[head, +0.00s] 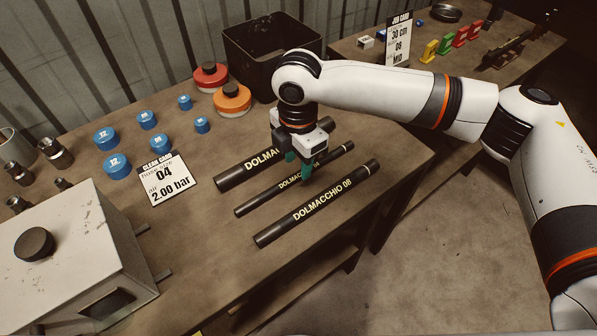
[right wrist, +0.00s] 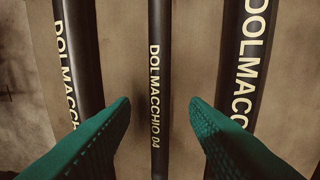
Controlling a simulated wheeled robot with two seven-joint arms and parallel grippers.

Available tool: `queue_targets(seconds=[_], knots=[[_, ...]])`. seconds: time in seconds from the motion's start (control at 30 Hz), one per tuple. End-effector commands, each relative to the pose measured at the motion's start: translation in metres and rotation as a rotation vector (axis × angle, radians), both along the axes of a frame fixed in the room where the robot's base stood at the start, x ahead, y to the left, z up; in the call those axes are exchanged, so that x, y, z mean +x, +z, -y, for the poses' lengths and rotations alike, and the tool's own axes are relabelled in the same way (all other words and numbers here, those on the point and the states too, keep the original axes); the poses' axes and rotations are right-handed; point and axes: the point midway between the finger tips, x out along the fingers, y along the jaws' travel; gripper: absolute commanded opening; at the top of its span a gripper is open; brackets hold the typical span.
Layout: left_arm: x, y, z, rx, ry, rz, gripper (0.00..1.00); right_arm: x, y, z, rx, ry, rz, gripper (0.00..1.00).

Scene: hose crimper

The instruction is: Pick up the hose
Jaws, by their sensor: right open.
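Three black hoses lie side by side on the brown table. The thin middle hose (head: 250,207) reads "DOLMACCHIO 04" in the right wrist view (right wrist: 158,50). The front hose (head: 318,203) reads "DOLMACCHIO 08". The back hose (head: 232,178) is the thickest, and its label is partly hidden by my gripper. My right gripper (head: 297,165) points down over the middle hose with its green fingers open and empty. In the right wrist view, the thin hose runs between the fingertips (right wrist: 160,103), apart from both. My left gripper is out of view.
A white card (head: 167,181) reads "04" and "2.00 bar". Several blue caps (head: 117,166) stand behind it. A grey machine (head: 70,260) fills the front left. A black bin (head: 270,50) stands behind my arm. A job card (head: 397,40) on the second table reads "30 cm", "08", "MID".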

Motion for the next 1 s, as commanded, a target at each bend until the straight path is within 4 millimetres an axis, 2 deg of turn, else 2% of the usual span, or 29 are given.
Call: queue_targets(seconds=[0.1,0.2,0.47,0.73,1.0], knots=[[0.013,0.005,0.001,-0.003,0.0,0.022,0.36,0.0,-0.017,0.001,-0.001,0.0,-0.002,0.41],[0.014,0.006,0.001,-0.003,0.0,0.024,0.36,0.0,-0.027,0.001,-0.001,0.001,-0.001,0.41],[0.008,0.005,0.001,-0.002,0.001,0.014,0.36,0.0,-0.03,0.001,0.0,0.001,0.0,0.41],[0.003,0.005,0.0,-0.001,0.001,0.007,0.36,0.0,-0.029,0.001,0.0,0.001,0.0,0.0],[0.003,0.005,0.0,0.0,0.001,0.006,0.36,0.0,-0.028,0.001,0.001,0.0,0.001,0.0]])
